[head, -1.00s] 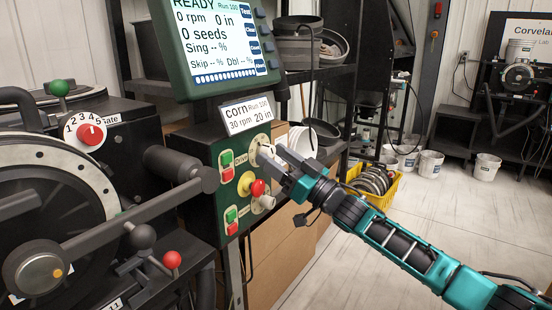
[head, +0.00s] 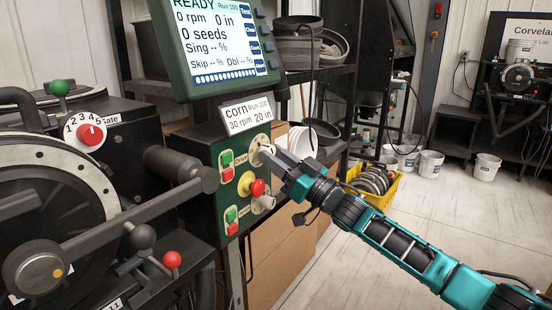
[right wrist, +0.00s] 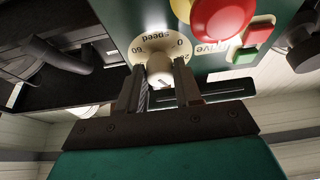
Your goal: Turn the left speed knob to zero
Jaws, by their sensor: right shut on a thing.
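The speed knob (right wrist: 159,68) is a cream-white cap on a pale round dial plate (right wrist: 152,43) marked "speed", 0 and 60, seen upside down in the right wrist view. My right gripper (head: 270,154) is at the upper dial of the green control panel (head: 213,167) in the head view. In the wrist view its two dark fingers (right wrist: 161,82) lie on both sides of the knob, shut on it. A dark mark shows on the knob, but the exact setting is hard to read. In the head view the fingers mostly hide the knob. My left gripper is out of view.
A red stop button (head: 258,188) on a yellow base sits just below the gripper. Green and red buttons (head: 227,166) are beside the dial, and a second pale knob (head: 266,202) is lower down. The monitor (head: 215,45) hangs above.

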